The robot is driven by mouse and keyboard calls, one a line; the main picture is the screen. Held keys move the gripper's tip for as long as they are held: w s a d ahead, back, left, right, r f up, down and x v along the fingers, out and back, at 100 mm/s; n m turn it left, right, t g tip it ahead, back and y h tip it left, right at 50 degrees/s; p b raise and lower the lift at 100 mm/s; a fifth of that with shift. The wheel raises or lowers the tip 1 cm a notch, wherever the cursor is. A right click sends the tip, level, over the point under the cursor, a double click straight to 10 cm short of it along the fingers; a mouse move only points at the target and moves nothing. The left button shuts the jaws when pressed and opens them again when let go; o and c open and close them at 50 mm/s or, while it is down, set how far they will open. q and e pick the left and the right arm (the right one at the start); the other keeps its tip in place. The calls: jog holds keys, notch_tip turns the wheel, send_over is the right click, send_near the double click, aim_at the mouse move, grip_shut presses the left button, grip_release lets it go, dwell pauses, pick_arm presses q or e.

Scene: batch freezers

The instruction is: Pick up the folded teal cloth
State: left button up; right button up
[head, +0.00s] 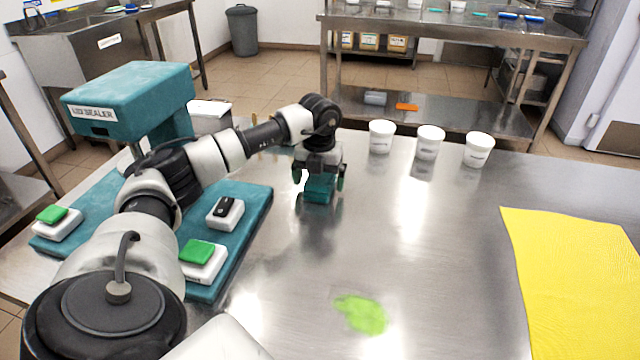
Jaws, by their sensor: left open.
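The folded teal cloth (317,192) is a small block on the steel table, in the middle of the head view. My left gripper (319,180) points down right over it. The gripper's fingers are open, one on each side of the cloth, with green tips. The palm hides the top of the cloth, and I cannot tell whether the fingers touch it. My right gripper is not in view.
A teal lid sealer (130,95) with green buttons stands at the left. Three white cups (429,143) stand behind and right of the cloth. A green spill (362,314) lies in front, and a yellow mat (575,280) at the right. The table's middle is clear.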

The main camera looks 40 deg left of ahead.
aim_at(321, 178)
pick_arm(q)
jog(key=shift+f, duration=0.65)
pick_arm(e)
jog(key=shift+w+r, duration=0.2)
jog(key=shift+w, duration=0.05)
pick_arm(q)
jog(key=c, duration=1)
jog(key=shift+w+d+r, duration=0.1)
jog(key=shift+d+r, duration=0.05)
jog(key=shift+r, duration=2.25)
jog(key=d+r, duration=0.2)
jog(key=d, duration=0.1)
jog(key=d+r, duration=0.2)
jog(key=d, duration=0.2)
jog(key=w+d+r+p, duration=0.1)
jog(key=d+r, duration=0.1)
jog(key=d, duration=0.2)
jog(key=shift+d+r, duration=0.15)
jog(key=shift+r, duration=0.05)
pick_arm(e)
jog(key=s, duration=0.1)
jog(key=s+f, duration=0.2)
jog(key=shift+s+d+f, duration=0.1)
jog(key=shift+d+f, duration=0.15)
